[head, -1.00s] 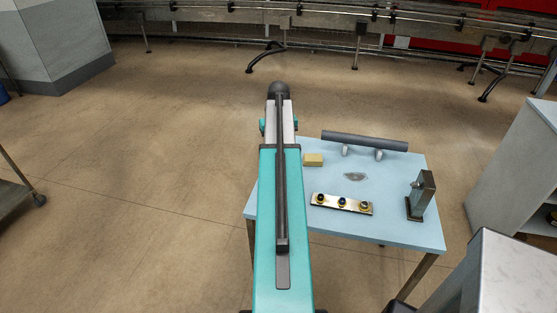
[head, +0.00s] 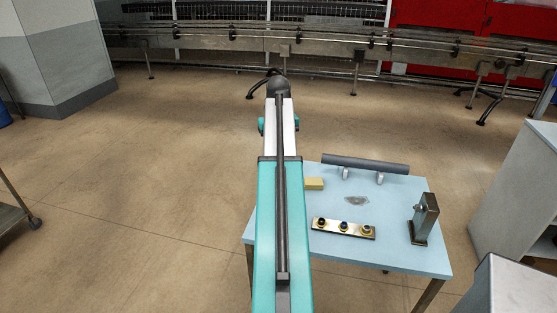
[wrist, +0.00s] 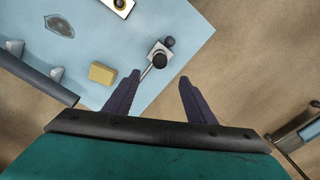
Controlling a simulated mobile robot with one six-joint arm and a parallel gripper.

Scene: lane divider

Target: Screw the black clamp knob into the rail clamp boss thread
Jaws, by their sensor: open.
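A black round knob (wrist: 160,61) shows in the wrist view at a small pale block (wrist: 152,50) near the table edge, with a thin metal rod beside it. My arm hides that spot in the head view. My gripper (wrist: 158,88) is open and empty, its two dark fingers wide apart; the knob shows between and beyond them, close to the left fingertip. I cannot tell the height gap. An upright metal bracket (head: 426,217) with a small round feature on its left side stands at the table's right; it may be the rail clamp.
Grey cabinets (head: 515,185) stand at the right.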

